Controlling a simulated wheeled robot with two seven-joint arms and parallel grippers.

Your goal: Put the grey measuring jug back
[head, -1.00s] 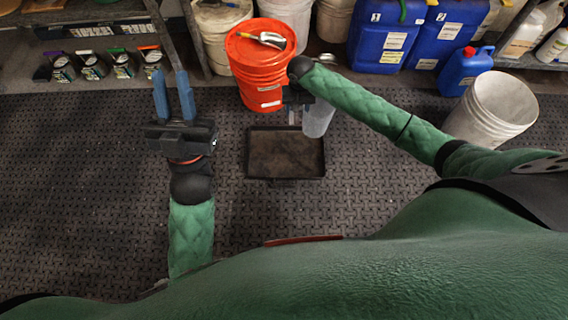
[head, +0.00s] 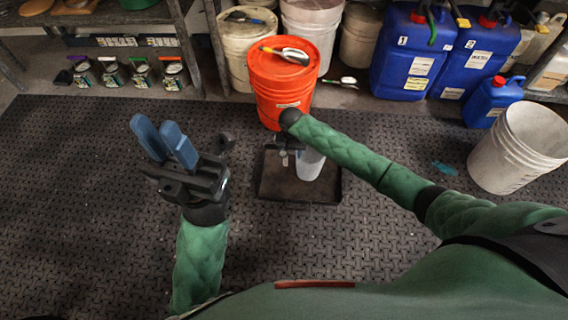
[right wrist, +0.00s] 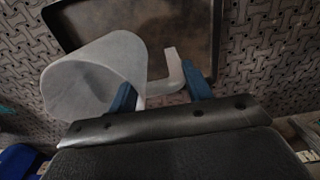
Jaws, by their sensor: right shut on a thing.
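The grey measuring jug (head: 310,166) is translucent and appears upright in the head view. It overlaps the back right part of a dark shallow tray (head: 330,193); its height above it is hard to judge. My right gripper (head: 287,158) is shut on the jug, partly hidden by my forearm. In the right wrist view the fingers (right wrist: 160,92) are at the jug's handle, and the jug (right wrist: 95,75) has its wide mouth to the left, in front of the tray's corner (right wrist: 62,35). My left gripper (head: 156,126) is open and empty, left of the tray.
An orange lidded bucket (head: 278,96) with a scoop (head: 287,55) on its lid stands just behind the tray. Blue canisters (head: 405,60) and pale buckets line the back. An open white bucket (head: 505,155) stands right. The black mat (head: 90,190) is clear at left.

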